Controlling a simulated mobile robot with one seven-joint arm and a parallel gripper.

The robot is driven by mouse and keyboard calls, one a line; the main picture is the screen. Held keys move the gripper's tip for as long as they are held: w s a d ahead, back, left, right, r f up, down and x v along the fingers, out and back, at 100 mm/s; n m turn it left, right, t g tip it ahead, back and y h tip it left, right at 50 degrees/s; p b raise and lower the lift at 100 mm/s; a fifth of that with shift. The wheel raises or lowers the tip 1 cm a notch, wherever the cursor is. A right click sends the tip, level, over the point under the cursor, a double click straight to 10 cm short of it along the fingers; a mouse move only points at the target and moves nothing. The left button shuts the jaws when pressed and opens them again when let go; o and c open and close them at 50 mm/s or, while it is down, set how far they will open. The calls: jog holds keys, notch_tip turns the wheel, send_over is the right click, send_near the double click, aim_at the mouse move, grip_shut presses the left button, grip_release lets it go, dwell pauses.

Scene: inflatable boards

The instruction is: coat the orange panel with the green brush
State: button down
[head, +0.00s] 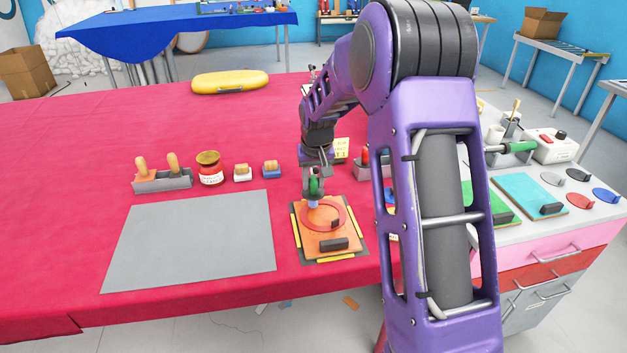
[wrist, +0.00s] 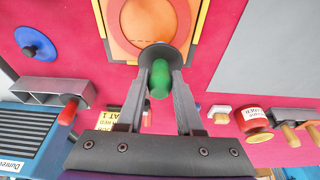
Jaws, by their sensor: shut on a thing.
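The orange panel (head: 343,239) lies on a dark mat near the table's front edge, with yellow strips along its sides. My gripper (head: 315,181) is shut on the green brush (head: 314,187) above the panel's far left part. I cannot tell whether the bristles touch the panel.
A grey sheet (head: 190,240) lies left of the panel. Behind it stand a holder with wooden-handled tools (head: 163,180), a jar (head: 210,170), a white block (head: 243,174) and a blue block (head: 271,170). A side bench at right holds a teal panel (head: 528,191) and several discs.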

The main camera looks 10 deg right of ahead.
jog(key=shift+f, duration=0.5)
